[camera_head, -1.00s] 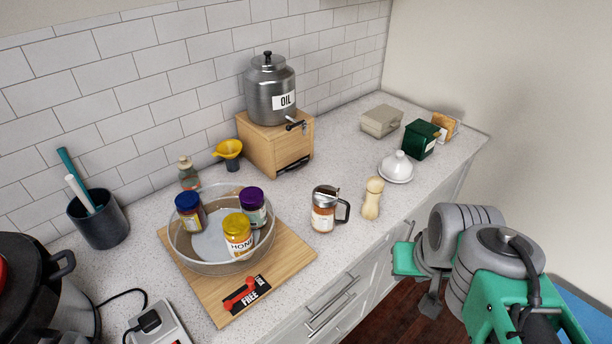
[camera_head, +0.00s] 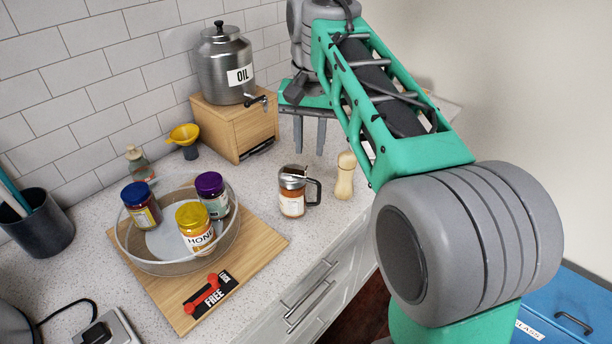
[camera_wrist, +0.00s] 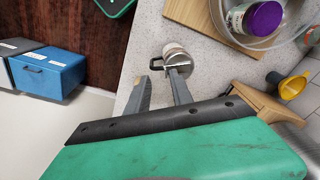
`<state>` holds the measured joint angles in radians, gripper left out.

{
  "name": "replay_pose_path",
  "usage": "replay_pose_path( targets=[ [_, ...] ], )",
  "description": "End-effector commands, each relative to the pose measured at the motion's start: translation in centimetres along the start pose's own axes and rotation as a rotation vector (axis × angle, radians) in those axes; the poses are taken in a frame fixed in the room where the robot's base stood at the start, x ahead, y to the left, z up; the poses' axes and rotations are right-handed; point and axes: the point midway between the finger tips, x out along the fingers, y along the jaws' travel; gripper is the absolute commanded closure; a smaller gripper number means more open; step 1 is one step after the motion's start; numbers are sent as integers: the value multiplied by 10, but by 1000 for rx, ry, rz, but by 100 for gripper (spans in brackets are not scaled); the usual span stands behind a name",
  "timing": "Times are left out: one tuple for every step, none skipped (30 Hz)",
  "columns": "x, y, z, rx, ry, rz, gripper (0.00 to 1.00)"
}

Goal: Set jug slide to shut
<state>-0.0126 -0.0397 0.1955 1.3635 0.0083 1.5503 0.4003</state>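The jug (camera_head: 292,196) is a small glass pourer with amber contents, a pale label, a metal lid and a dark handle on its right. It stands upright on the counter, right of the wooden board. A small slide piece (camera_head: 301,173) shows on its lid, too small to tell its position. My gripper (camera_head: 309,153) points down above and behind the jug, open and empty. In the wrist view the jug (camera_wrist: 177,57) lies just beyond the fingertips (camera_wrist: 159,75), apart from them, with its handle toward the left finger.
A wooden pepper mill (camera_head: 345,176) stands close right of the jug. The board (camera_head: 262,262) carries a bowl (camera_head: 125,240) with several jars. The oil dispenser (camera_head: 226,68) sits on a wooden box (camera_head: 222,128) behind. Counter in front of the jug is clear.

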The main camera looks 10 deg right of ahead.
Motion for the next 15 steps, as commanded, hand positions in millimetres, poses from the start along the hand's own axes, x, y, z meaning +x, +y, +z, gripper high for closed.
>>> replay_pose_path(
  targets=[
    [9,-4,-10,30,-20,9,73],
    [8,-6,-15,48,-30,14,73],
    [8,-7,-19,68,-43,20,73],
    [7,-8,-22,81,-49,24,73],
    [7,-9,-24,91,-55,27,73],
    [6,-10,-26,102,-61,30,73],
    [6,-10,-27,108,-64,32,73],
    [7,-10,-28,112,-67,33,73],
    [10,-10,-28,114,-69,34,73],
    [12,-10,-28,115,-69,35,73],
    [16,-9,-27,115,-69,34,73],
    [23,-9,-26,115,-69,34,73],
    [29,-8,-26,115,-70,35,73],
    [35,-8,-25,115,-69,34,73],
    [43,-8,-25,115,-69,34,73]
  ],
)
